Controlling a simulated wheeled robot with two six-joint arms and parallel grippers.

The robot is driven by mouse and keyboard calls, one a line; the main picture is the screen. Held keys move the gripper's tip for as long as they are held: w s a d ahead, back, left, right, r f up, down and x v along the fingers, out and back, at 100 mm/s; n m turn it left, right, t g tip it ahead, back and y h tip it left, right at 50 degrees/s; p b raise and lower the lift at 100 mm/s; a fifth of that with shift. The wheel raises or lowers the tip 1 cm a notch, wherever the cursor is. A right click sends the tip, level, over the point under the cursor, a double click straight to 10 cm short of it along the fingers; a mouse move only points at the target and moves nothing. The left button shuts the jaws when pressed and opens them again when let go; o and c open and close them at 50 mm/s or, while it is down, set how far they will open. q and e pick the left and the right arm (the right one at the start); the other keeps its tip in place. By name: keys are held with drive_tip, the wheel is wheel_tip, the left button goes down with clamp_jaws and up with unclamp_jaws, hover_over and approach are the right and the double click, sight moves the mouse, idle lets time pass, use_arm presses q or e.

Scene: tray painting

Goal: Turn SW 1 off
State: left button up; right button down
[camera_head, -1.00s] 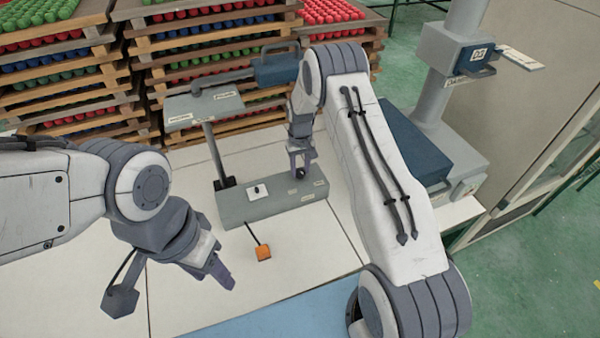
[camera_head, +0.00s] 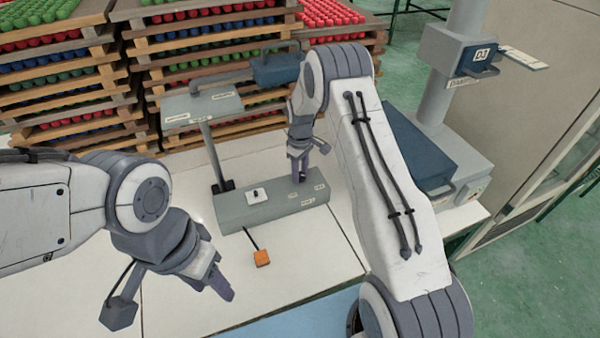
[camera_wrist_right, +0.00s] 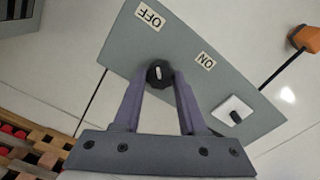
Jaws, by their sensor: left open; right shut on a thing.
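The grey switch box (camera_head: 232,212) stands on the white table in the head view. In the right wrist view its face (camera_wrist_right: 190,50) carries an OFF label (camera_wrist_right: 150,16), an ON label (camera_wrist_right: 205,60) and a black round knob (camera_wrist_right: 158,73) with a white mark. My right gripper (camera_head: 300,178) is over the box's right part, and in the right wrist view its fingers (camera_wrist_right: 160,80) are shut on the knob. A small black switch on a white plate (camera_head: 256,195) sits left of it on the box. My left gripper (camera_head: 225,290) is open and empty, low at the left, apart from the box.
A blue-and-grey device (camera_head: 425,150) stands at the right. Stacked wooden trays (camera_head: 70,85) fill the back.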

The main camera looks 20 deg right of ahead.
idle(0.4)
drive_tip(key=shift+c, duration=2.3)
unclamp_jaws()
wheel_tip(320, 180, up, 10)
drive_tip(key=b, duration=0.2)
drive_tip(key=shift+r, duration=0.25)
